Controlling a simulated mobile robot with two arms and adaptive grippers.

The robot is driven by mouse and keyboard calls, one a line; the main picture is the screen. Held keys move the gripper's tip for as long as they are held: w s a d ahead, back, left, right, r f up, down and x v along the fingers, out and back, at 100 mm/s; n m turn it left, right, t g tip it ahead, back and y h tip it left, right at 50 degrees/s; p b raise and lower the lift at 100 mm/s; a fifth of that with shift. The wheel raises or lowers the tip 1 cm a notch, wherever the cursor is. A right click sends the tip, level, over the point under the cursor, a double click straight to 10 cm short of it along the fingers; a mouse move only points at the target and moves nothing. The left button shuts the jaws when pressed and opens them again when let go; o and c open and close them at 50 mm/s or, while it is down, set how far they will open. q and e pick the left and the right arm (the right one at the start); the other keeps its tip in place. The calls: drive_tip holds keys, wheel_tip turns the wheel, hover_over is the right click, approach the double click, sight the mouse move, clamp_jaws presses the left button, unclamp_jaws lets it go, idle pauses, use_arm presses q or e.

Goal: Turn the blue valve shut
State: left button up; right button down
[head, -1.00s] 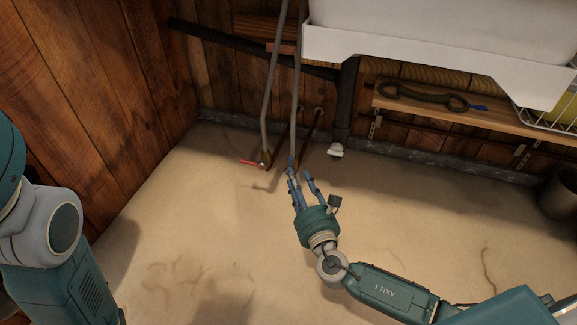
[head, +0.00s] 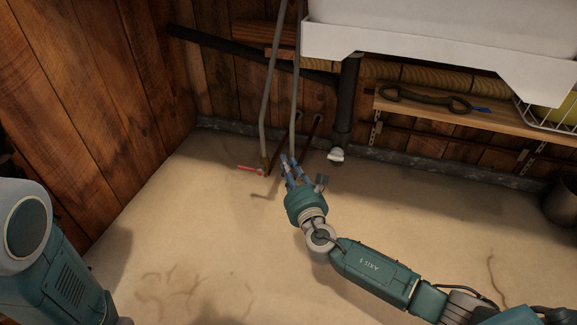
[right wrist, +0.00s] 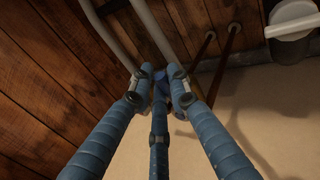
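The blue valve (right wrist: 161,84) shows in the right wrist view between the fingertips at the foot of a grey pipe. Only a small part of its handle is visible there. In the head view my right gripper's fingers cover it. My right gripper (head: 290,163) has blue-wrapped fingers drawn together around the handle; its fingertips (right wrist: 160,80) sit on both sides of the valve. How firmly they press is hard to see. Of my left arm only upper links show at the left edge of the head view; its gripper is out of view.
A red-handled valve (head: 250,168) sits just left, on the neighbouring grey pipe (head: 270,95). A dark drain pipe with a white fitting (head: 337,155) stands to the right under the white sink (head: 430,40). A shelf (head: 440,105) runs along the back wall. The floor in front is clear.

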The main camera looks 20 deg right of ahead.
drive_tip(key=shift+f+b, duration=0.2)
drive_tip(key=shift+b, duration=0.3)
drive_tip(key=s+d+f+m+t+h+b, duration=0.1)
drive_tip(key=m+h+b, duration=0.4)
drive_tip(key=m, duration=0.5)
drive_tip(key=s+d+f+m+t+h+b, duration=0.2)
drive_tip(key=m+h+b, duration=0.3)
drive_tip(key=m, duration=0.5)
drive_tip(key=shift+d+f+t, duration=0.6)
drive_tip(key=shift+d+f, duration=0.15)
drive_tip(key=shift+f, duration=0.15)
drive_tip(key=shift+s+m+h, duration=0.15)
drive_tip(key=shift+m+h, duration=0.25)
drive_tip(key=c, duration=1.7)
unclamp_jaws()
drive_tip(key=shift+d+f, duration=0.1)
